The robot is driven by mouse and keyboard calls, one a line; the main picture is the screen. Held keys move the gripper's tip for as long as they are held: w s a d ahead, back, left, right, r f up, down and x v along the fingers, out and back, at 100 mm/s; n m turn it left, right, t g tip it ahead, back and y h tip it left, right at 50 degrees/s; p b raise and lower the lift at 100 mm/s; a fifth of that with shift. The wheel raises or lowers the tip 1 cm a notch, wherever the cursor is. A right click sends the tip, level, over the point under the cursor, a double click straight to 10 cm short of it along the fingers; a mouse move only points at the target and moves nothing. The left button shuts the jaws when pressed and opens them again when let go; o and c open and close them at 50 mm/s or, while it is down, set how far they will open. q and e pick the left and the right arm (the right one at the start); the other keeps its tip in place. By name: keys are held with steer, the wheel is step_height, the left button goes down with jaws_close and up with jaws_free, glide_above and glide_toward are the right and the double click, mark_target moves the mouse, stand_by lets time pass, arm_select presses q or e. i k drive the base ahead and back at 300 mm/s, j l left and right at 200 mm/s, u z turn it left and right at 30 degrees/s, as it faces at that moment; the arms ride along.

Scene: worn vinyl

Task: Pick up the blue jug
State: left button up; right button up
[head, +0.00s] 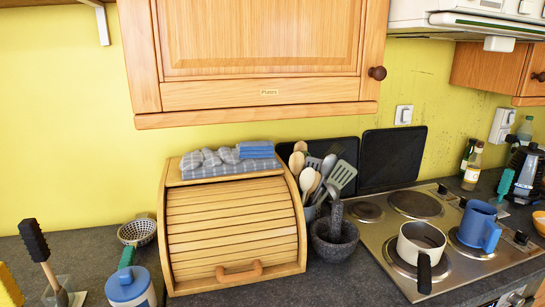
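The blue jug (479,226) stands upright on the right part of the steel hob (376,241), with its handle turned toward the lower right. A white pot (421,243) with a dark handle stands just left of it on the hob. Neither of my grippers shows in the head view.
A wooden roll-top bread box (235,225) stands mid-counter, with a stone mortar (334,240) and a pot of utensils beside it. A moka pot (528,168) and bottles (472,166) stand behind the jug. A wooden cabinet (262,40) hangs above the bread box.

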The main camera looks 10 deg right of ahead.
mark_target(478, 228)
steer(key=z, duration=1.65)
